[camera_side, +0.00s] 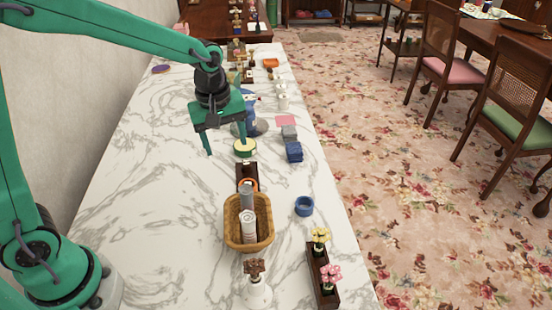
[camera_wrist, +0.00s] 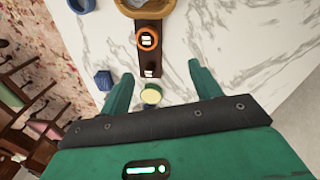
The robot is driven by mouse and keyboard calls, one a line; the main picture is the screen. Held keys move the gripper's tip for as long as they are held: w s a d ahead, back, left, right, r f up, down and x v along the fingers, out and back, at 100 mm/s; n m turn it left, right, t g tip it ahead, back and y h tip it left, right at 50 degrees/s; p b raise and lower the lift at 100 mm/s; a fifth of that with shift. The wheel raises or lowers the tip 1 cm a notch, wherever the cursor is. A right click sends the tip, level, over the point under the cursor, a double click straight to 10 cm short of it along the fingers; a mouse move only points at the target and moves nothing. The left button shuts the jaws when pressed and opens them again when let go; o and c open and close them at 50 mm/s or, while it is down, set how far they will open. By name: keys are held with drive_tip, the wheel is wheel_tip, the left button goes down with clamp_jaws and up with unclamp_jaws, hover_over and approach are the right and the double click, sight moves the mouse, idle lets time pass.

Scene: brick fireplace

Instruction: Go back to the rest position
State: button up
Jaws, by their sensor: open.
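My gripper (camera_side: 230,144) is green with two straight fingers. It is open and points down above the marble counter (camera_side: 140,170). In the wrist view my gripper (camera_wrist: 155,82) shows its two fingers spread apart with nothing held between them. A small round pot with a pale yellow top (camera_side: 244,148) is close by the right finger in the side view. In the wrist view this pot (camera_wrist: 151,95) shows below and between the fingers; whether a finger touches it I cannot tell.
A blue ring (camera_side: 304,206), blue block (camera_side: 293,152) and flower planter (camera_side: 320,275) line the right edge. The counter's left side is mostly clear, beside a wall.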

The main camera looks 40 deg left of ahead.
drive_tip(key=s+a+r+m+t, duration=0.2)
drive_tip(key=s+r+m, duration=0.2)
drive_tip(key=s, duration=0.5)
drive_tip(key=s+a+r+m+t, duration=0.2)
drive_tip(key=s+r+m, duration=0.2)
drive_tip(key=s+m, duration=0.3)
drive_tip(key=shift+s+a+r+m, duration=0.3)
drive_tip(key=shift+s+m, duration=0.1)
drive_tip(key=shift+s, duration=0.55)
